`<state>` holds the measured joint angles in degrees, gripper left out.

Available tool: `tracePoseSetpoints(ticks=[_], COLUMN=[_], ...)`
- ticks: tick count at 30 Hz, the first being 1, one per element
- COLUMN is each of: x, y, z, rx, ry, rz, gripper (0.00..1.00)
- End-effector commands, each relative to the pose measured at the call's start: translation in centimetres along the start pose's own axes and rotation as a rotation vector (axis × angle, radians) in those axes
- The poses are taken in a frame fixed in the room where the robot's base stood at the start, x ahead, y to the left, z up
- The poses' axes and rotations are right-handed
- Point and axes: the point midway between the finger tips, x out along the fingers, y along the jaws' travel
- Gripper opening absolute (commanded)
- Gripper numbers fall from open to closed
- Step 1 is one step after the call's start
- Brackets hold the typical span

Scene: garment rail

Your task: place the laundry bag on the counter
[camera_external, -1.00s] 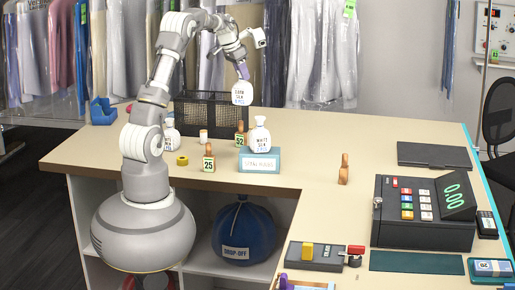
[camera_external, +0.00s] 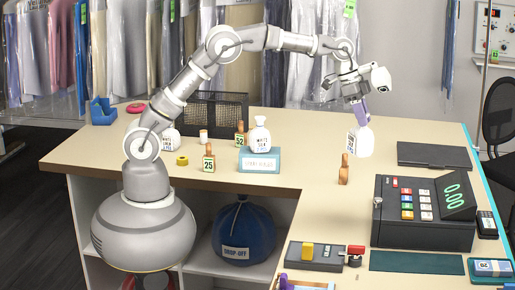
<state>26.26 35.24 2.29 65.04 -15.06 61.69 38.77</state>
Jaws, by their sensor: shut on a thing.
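The laundry bag (camera_external: 243,229) is a dark blue, tied sack with a "DROP-OFF" label. It sits on the shelf under the counter (camera_external: 330,125), below the counter top. My gripper (camera_external: 361,122) is shut on a white labelled bottle (camera_external: 361,142) and holds it tilted over the counter's right part, near a wooden number tag (camera_external: 344,170). The bottle's neck is hidden by the fingers.
A similar bottle (camera_external: 260,135) stands on a blue labelled block (camera_external: 260,160). A black mesh basket (camera_external: 222,112) is at the back. A cash register (camera_external: 423,214) and a dark flat case (camera_external: 434,155) occupy the right side. Clear counter lies around the front middle.

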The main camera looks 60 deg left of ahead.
Motion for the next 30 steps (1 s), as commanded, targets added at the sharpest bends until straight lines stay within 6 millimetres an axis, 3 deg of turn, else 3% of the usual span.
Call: tracePoseSetpoints(ticks=[1,6,12,15,24,27,30], x=[0.7,2.4,3.5,3.7,3.8,3.9,6.0], y=[3.1,13.3,24.3,28.2,35.6,37.3,37.0], z=[-1.8,-6.1,-8.8,-9.3,-9.6,-9.5,-8.6], rx=[0.05,0.198,0.348,0.399,0.495,0.517,0.511], ry=[0.001,0.003,0.005,0.006,0.007,0.006,0.003], rz=[0.02,0.082,0.144,0.166,0.206,0.216,0.215], gripper=[0.0,0.0,0.0,0.0,0.0,0.0,0.0])
